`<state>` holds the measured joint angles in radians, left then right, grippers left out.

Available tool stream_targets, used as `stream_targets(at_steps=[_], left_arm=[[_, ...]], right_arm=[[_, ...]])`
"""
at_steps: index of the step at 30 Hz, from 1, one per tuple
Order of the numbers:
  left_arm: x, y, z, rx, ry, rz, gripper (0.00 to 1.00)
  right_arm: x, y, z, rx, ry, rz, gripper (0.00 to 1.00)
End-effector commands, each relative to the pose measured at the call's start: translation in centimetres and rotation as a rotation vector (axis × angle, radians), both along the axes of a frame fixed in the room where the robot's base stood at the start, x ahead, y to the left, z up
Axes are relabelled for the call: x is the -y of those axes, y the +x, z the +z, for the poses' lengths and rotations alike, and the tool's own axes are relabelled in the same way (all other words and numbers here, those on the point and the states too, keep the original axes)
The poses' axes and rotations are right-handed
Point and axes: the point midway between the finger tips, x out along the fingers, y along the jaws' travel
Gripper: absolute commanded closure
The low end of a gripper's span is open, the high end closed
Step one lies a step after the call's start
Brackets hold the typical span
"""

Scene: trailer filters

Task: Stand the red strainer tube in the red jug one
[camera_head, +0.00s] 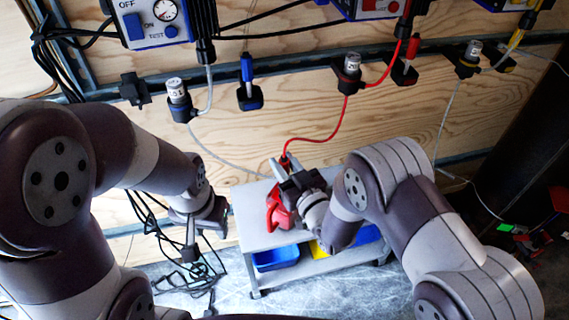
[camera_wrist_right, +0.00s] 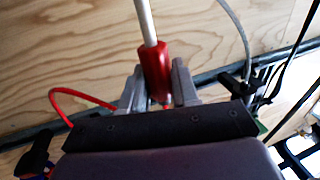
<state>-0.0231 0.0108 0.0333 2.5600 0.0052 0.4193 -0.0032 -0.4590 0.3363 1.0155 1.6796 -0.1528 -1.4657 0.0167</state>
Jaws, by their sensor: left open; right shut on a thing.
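The red strainer tube shows in the right wrist view as a red grip (camera_wrist_right: 157,70) with a pale tube (camera_wrist_right: 146,22) running away from it. My right gripper (camera_head: 281,167) is shut on the red grip, which sits between its two fingers. In the head view the tube is mostly hidden by the gripper. The red jug (camera_head: 277,211) stands on the grey trolley top just below my right gripper, partly hidden by it. I cannot tell whether the tube reaches into the jug. My left gripper (camera_head: 190,250) is open and empty, hanging low left of the trolley.
A red hose (camera_head: 340,118) runs from a wall bracket (camera_head: 349,73) down to my right gripper. The grey trolley (camera_head: 256,235) has blue bins (camera_head: 277,257) and a yellow bin (camera_head: 318,250) below. Loose black cables hang near my left gripper.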

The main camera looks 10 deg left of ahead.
Motion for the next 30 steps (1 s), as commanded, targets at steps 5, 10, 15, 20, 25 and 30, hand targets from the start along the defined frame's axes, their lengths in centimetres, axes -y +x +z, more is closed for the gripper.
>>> stream_targets(at_steps=[5, 10, 15, 20, 25, 30], left_arm=[[0.0, 0.0, -0.2, 0.000, 0.000, 0.000, 0.57], [0.0, 0.0, -0.5, 0.000, 0.000, 0.000, 0.57], [0.0, 0.0, -0.7, 0.000, 0.000, 0.000, 0.57], [0.0, 0.0, -0.9, 0.000, 0.000, 0.000, 0.57], [0.0, 0.0, -1.1, 0.000, 0.000, 0.000, 0.57], [0.0, 0.0, -1.3, 0.000, 0.000, 0.000, 0.57]], right_arm=[[0.0, 0.0, -0.2, 0.001, 0.001, 0.000, 1.00], [0.0, 0.0, -0.5, 0.001, 0.001, 0.000, 1.00], [0.0, 0.0, -0.7, 0.001, 0.001, 0.000, 1.00], [0.0, 0.0, -1.0, 0.001, 0.001, 0.000, 1.00], [0.0, 0.0, -1.2, 0.001, 0.001, 0.000, 1.00], [0.0, 0.0, -1.5, 0.001, 0.001, 0.000, 1.00]])
